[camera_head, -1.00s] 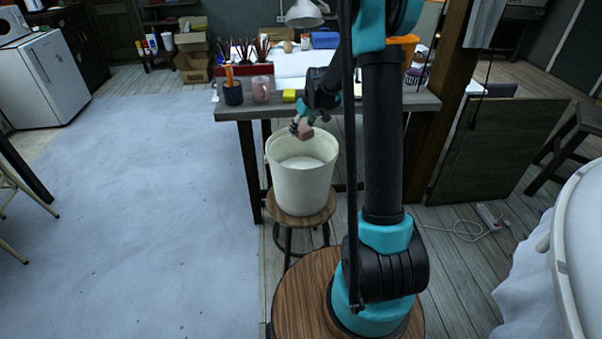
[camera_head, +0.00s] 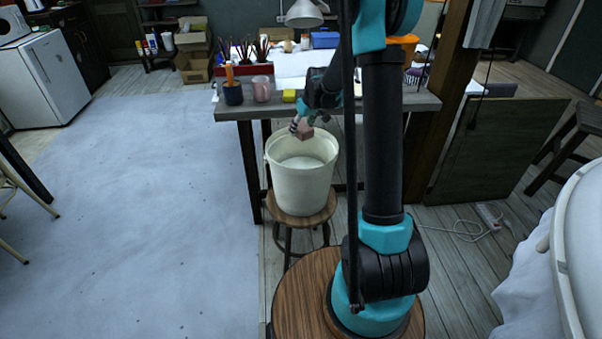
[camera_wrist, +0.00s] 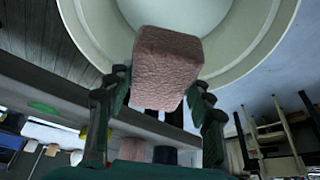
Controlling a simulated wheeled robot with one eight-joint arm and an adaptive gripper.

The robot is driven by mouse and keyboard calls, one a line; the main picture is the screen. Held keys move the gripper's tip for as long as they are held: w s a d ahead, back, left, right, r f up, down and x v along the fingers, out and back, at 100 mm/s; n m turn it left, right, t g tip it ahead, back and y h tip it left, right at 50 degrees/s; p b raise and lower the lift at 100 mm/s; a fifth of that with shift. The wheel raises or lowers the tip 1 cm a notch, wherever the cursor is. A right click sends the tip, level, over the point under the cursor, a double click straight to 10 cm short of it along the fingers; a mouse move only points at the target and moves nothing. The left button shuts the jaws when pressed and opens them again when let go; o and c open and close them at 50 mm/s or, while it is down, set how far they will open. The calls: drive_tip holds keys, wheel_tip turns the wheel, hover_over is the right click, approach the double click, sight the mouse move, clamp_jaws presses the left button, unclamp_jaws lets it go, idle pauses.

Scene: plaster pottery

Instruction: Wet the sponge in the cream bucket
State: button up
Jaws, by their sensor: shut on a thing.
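The cream bucket (camera_head: 303,187) stands upright on a round wooden stool and holds a pale liquid (camera_head: 302,163). My gripper (camera_head: 302,127) is at the bucket's far rim, a little above the opening. It is shut on a pinkish sponge (camera_head: 305,133). In the wrist view the sponge (camera_wrist: 166,66) sits between the two fingers of my gripper (camera_wrist: 160,105), with the bucket (camera_wrist: 262,40) and its opening beyond it. The sponge appears above the liquid, not in it.
A worktable (camera_head: 380,104) stands just behind the bucket. It carries a pink mug (camera_head: 261,90), a dark blue cup (camera_head: 233,94) and a yellow block (camera_head: 289,96). The stool (camera_head: 296,220) under the bucket is narrow.

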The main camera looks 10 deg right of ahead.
sight(302, 126)
drive_tip(key=shift+r, duration=2)
